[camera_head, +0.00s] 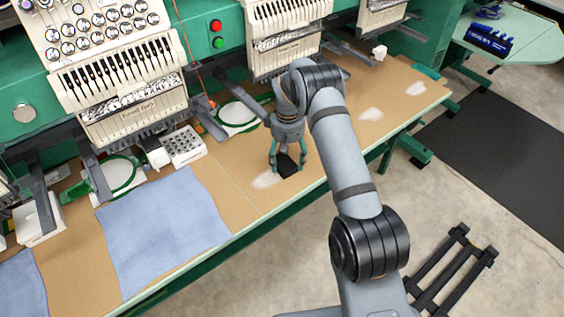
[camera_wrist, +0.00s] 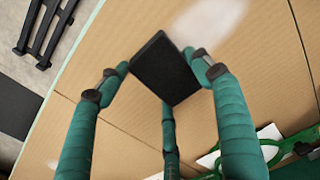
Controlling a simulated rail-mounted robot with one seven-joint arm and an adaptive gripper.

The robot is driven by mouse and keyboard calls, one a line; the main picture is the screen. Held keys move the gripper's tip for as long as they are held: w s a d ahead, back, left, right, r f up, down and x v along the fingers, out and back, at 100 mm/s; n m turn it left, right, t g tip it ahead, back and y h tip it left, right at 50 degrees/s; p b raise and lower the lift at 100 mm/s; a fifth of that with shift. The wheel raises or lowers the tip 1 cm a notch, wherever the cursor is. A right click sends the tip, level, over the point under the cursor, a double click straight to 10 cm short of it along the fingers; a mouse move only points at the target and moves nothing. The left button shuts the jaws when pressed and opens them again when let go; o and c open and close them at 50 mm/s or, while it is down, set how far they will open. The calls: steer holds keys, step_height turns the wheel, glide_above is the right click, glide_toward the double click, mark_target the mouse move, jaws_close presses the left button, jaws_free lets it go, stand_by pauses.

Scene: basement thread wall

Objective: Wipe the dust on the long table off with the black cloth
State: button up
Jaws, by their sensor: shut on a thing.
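The black cloth (camera_head: 287,166) is a small dark folded pad at the long table (camera_head: 232,196). My gripper (camera_head: 285,158) points down with its green fingers shut on the cloth. In the wrist view the cloth (camera_wrist: 165,68) sits between the fingers. A pale dust patch (camera_head: 266,180) lies just left of the cloth on the tabletop. Two more dust patches lie farther right, one in the middle (camera_head: 371,114) and one near the right end (camera_head: 415,89). In the wrist view a whitish dust patch (camera_wrist: 210,22) shows beside the cloth. Whether the cloth touches the table is unclear.
Blue fabric (camera_head: 165,230) covers part of the table at left. Embroidery machine heads (camera_head: 118,105) overhang the back edge, with green hoops (camera_head: 240,117) below. A white perforated box (camera_head: 183,146) stands behind the fabric. A small white object (camera_head: 379,53) is at the back right.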

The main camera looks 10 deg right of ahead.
mark_target(256, 185)
steer(key=shift+w+d, duration=0.3)
steer(key=shift+d, duration=0.2)
steer(key=shift+w+d, duration=0.25)
steer(key=shift+d, duration=0.2)
steer(key=shift+s+a+f+b, duration=0.1)
steer(key=shift+s+a+b, duration=0.4)
steer(key=shift+a, duration=0.45)
steer(key=shift+s+a+b, duration=0.25)
steer(key=shift+s+a, duration=0.35)
steer(key=shift+a, duration=0.3)
steer(key=shift+s+a+b, duration=0.2)
steer(key=shift+s+a, duration=0.2)
steer(key=shift+a, duration=0.3)
steer(key=shift+s+a+b, duration=0.2)
steer(key=shift+s+a, duration=0.15)
steer(key=shift+a, duration=0.35)
steer(key=shift+s+a, duration=0.1)
steer(key=shift+s+a+b, duration=0.5)
steer(key=shift+a, duration=0.4)
steer(key=shift+s+a+b, duration=0.2)
steer(key=shift+s+a, duration=0.25)
steer(key=shift+a, duration=0.25)
steer(key=shift+s+a+b, duration=0.2)
steer(key=shift+s+a, duration=0.2)
steer(key=shift+a, duration=0.3)
steer(key=shift+s+a+b, duration=0.2)
steer(key=shift+s+a, duration=0.25)
steer(key=shift+a, duration=0.25)
